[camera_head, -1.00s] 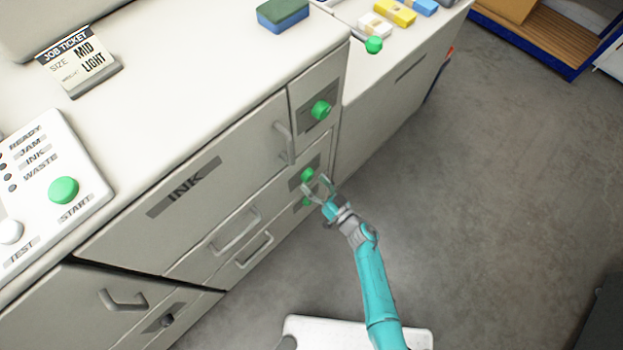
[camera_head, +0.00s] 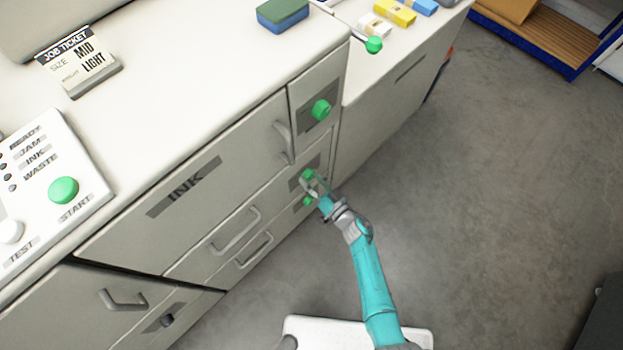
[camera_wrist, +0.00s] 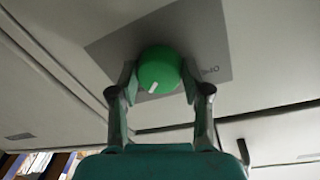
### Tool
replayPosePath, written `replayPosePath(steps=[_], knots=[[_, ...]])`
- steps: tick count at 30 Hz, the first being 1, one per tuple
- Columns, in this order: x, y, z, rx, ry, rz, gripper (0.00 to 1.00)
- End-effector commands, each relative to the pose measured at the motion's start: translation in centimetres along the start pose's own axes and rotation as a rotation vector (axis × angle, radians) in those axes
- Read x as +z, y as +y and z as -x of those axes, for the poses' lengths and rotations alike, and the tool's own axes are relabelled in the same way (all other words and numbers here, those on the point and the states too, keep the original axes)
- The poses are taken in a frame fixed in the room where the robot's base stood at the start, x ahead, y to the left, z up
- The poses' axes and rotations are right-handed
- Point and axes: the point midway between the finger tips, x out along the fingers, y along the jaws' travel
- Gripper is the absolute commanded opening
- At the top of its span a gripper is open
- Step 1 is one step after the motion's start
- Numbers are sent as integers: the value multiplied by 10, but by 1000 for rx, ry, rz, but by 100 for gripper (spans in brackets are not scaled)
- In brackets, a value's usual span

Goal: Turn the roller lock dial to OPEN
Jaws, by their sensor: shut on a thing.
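A round green dial (camera_wrist: 159,68) with a white pointer mark sits on a grey plate (camera_wrist: 210,50) in the wrist view. Small lettering stands on the plate to the right of the dial; I cannot read it surely. My gripper (camera_wrist: 158,82) has one finger on each side of the dial and is shut on it. In the head view the same dial (camera_head: 308,174) is partly covered by my gripper (camera_head: 314,183), low on the machine's right front. I cannot tell from its label here whether it is the roller lock.
Another green dial (camera_head: 321,110) sits above, and a green knob (camera_head: 307,201) just below my gripper. Drawer handles (camera_head: 236,232) stick out to the left. The INK door (camera_head: 185,186) is shut. The floor (camera_head: 480,200) to the right is clear.

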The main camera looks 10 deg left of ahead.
Motion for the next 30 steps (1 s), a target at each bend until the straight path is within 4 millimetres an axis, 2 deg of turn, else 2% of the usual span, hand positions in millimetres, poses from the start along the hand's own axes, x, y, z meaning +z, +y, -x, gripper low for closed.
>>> replayPosePath(steps=[11,30], knots=[[0,0,0,-8,16,161,13],[1,1,0,-32,73,754,13]])
